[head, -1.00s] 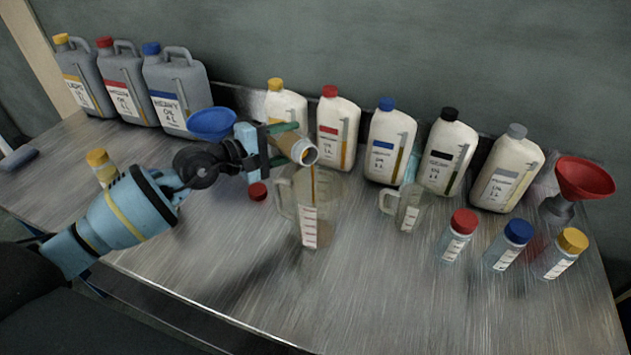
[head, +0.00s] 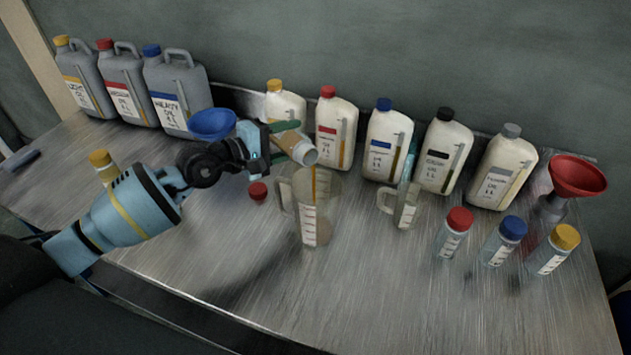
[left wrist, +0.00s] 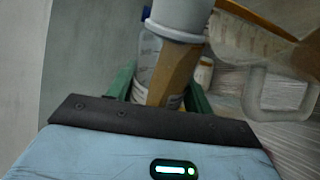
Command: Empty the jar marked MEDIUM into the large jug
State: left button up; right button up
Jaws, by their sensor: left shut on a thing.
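My left gripper (head: 280,139) is shut on a small clear jar (head: 292,143), tipped with its open mouth to the right and down over the large jug (head: 318,225). The jar's label is not readable here. Amber oil shows in the jar in the left wrist view (left wrist: 175,75), between green fingers. A thin amber stream (head: 313,185) runs from the mouth down inside the jug, a clear handled vessel with a white scale. The oil level in the jug is hard to tell. A red cap (head: 257,192) lies left of the jug. My right gripper is not in view.
A small jug (head: 404,208) stands right of the large one. Capped jars (head: 453,234) and a red funnel (head: 577,178) stand further right. White bottles (head: 340,140) line the back; grey canisters (head: 180,95) and a blue funnel (head: 212,124) are left. The front table is clear.

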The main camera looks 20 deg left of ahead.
pick_arm(q)
jog(key=shift+d+r+m, duration=0.1)
jog(key=shift+r+m, duration=0.2)
jog(key=shift+r, duration=0.05)
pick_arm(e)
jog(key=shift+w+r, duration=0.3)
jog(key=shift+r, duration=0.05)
pick_arm(q)
jog(key=shift+s+d+f+m+p, duration=0.15)
jog(key=shift+m+p, duration=0.3)
jog(key=shift+m, duration=0.35)
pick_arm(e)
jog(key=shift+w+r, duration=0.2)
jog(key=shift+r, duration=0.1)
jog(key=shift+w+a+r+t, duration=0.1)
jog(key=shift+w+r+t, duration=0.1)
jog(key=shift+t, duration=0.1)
pick_arm(q)
jog(key=shift+r+t+y, duration=0.3)
jog(key=shift+s+d+f+m, duration=0.1)
jog(key=shift+m, duration=0.2)
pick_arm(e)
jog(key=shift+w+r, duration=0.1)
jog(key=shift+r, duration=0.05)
